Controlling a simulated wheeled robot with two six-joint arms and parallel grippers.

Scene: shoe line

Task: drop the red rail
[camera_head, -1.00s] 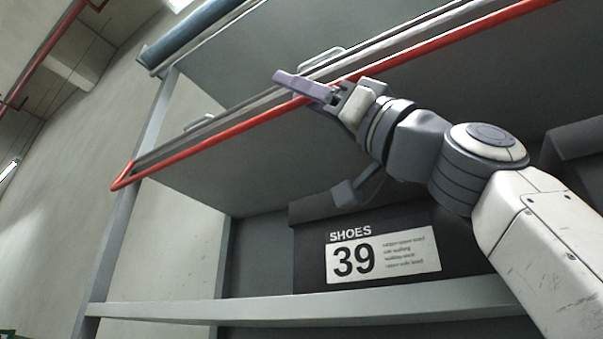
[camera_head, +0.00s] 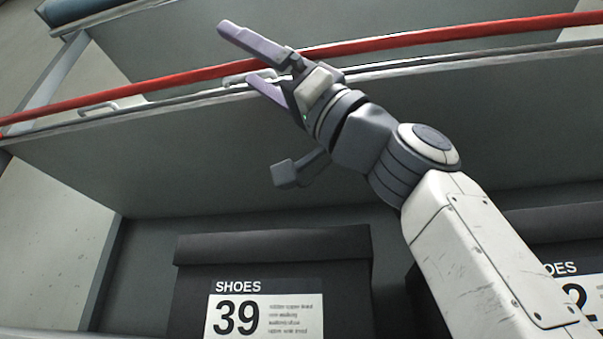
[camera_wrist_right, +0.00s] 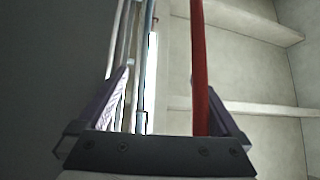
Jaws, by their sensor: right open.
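The red rail (camera_head: 450,35) is a long thin bar crossing the upper part of the head view, rising slightly to the right, just above a silver bar. It also shows in the right wrist view (camera_wrist_right: 199,65), inside the jaw opening and close to the right-hand finger. My right gripper (camera_head: 238,54) is open, with its two purple fingers spread above and below the rail in the head view. I cannot tell whether a finger touches the rail. Part of the rail is hidden behind the gripper. My left gripper is not in view.
A silver bar (camera_head: 480,57) with small handles runs along the grey shelf panel (camera_head: 160,165). Below stands a dark shoe box (camera_head: 270,247) labelled 39, with another box at the lower right. A pale wall (camera_wrist_right: 240,60) shows in the right wrist view.

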